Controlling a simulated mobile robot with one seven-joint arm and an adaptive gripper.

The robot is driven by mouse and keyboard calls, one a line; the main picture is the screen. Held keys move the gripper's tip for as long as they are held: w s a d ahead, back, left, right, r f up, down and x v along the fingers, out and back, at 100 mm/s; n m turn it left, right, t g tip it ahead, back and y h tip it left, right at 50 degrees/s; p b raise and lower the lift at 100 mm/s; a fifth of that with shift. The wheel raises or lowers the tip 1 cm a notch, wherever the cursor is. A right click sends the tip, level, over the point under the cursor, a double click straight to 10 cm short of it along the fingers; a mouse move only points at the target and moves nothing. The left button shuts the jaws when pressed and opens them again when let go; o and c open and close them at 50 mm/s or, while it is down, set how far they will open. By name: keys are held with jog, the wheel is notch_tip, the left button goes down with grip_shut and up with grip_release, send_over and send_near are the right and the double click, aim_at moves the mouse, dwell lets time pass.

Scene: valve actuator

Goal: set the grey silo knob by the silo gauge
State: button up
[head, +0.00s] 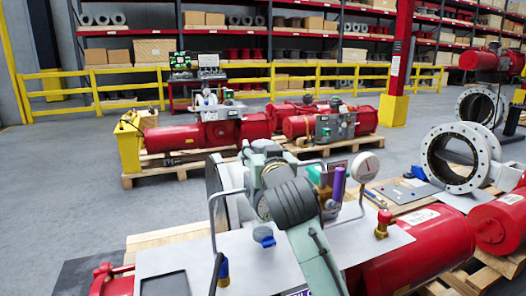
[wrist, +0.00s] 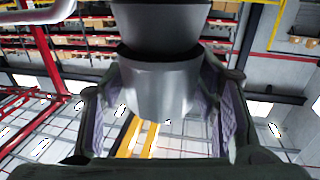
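In the wrist view a smooth grey cylindrical knob (wrist: 160,88) with a dark collar above it stands between the two fingers of my gripper (wrist: 165,105). The purple-padded fingers flank it left and right, close to its sides; whether both pads touch it I cannot tell. In the head view my gripper (head: 262,165) is at the valve assembly in the middle, and my arm hides the knob there. A white round gauge (head: 364,166) stands right of my gripper on a thin pipe. Its face is too small to read.
A purple cylinder (head: 339,184) stands between my gripper and the gauge. A bent metal pipe (head: 214,205) rises on the left. A red-and-brass valve (head: 383,222) stands on the right of the light plate (head: 260,268). Red actuators on pallets and a yellow rail lie beyond.

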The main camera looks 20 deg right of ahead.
jog(key=c, duration=0.7)
jog(key=shift+c, duration=0.2)
jog(key=shift+y, duration=0.3)
jog(key=shift+n+y, duration=1.5)
jog(key=shift+y, duration=0.5)
jog(key=o, duration=1.2)
